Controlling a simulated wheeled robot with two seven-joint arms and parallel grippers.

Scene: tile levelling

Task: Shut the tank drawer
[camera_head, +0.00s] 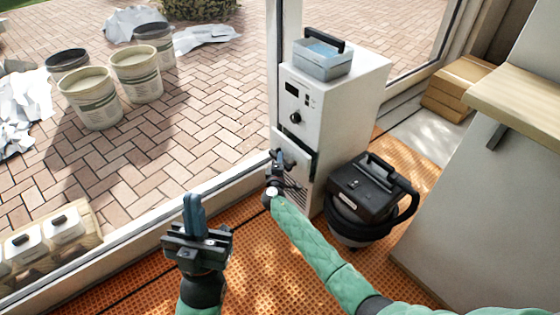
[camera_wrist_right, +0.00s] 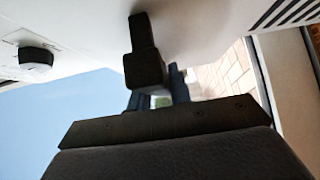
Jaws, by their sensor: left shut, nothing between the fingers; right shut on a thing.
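The white floor unit (camera_head: 340,105) stands by the window frame, with a display and a knob high on its front. The tank drawer (camera_head: 303,158) is in its lower front, with dark edges showing around its panel; how far out it sits is hard to tell. My right gripper (camera_head: 281,160) is at the drawer's front, shut on a dark handle (camera_wrist_right: 145,65) that stands out from the white face in the right wrist view. The gripper hides part of the drawer in the head view. My left gripper (camera_head: 194,215) is shut and empty, fingers up, left of the unit.
A clear tub with a black handle (camera_head: 322,58) sits on top of the unit. A black vacuum (camera_head: 368,195) stands close to its right. Boxes (camera_head: 457,88) and a wooden ledge (camera_head: 520,95) are further right. Buckets (camera_head: 92,98) stand on the paving outside.

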